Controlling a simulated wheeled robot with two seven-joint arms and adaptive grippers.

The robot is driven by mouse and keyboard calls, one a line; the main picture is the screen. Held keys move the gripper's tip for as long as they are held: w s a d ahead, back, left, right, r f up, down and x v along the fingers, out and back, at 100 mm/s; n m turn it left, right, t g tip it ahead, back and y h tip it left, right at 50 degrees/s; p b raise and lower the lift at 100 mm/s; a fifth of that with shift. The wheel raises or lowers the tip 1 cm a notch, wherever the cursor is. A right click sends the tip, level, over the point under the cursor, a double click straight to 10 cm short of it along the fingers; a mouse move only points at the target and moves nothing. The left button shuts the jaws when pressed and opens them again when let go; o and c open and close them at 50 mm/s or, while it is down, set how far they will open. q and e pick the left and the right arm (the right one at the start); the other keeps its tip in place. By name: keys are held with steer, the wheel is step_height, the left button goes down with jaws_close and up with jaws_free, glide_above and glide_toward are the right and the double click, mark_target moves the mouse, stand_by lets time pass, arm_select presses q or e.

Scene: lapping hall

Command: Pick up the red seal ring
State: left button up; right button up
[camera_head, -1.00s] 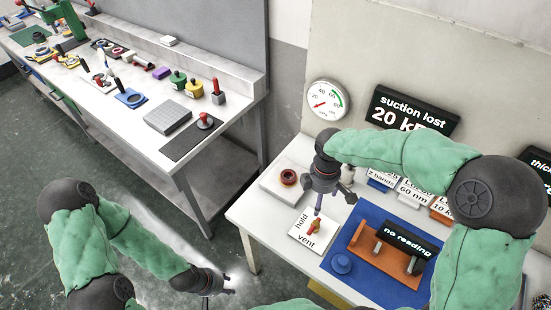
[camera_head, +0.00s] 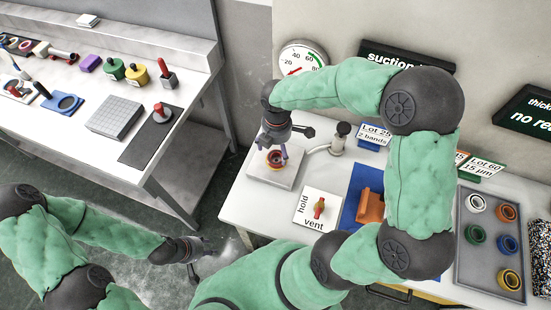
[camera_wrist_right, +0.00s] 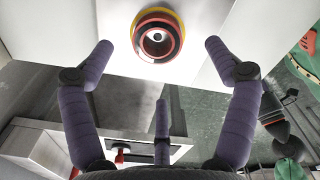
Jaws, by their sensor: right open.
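A red ring (camera_wrist_right: 158,38) sits around a dark round centre, with a yellow band beneath it, on a white block (camera_wrist_right: 210,30) in the right wrist view. In the head view the ring is partly hidden behind my right gripper (camera_head: 277,152), which points down over the white block (camera_head: 282,180). My right gripper is open and empty; in the wrist view its purple fingers (camera_wrist_right: 158,62) are spread with the ring between and beyond their tips. My left gripper (camera_head: 198,268) hangs low at the left, over the floor, away from the ring; its fingers are too small to read.
A hold/vent plate (camera_head: 311,219) with a red and yellow lever lies right of the block. A metal fitting (camera_head: 338,140) stands behind it. A grey tray (camera_head: 487,270) with several coloured rings lies at the right. Another bench (camera_head: 75,130) stands at the left.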

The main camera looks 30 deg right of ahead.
mark_target(277, 160)
step_height(277, 160, down, 6)
steer(key=shift+w+r+b, duration=0.15)
steer(key=shift+b, duration=1.05)
steer(key=shift+r, duration=0.1)
steer(key=c, duration=1.3)
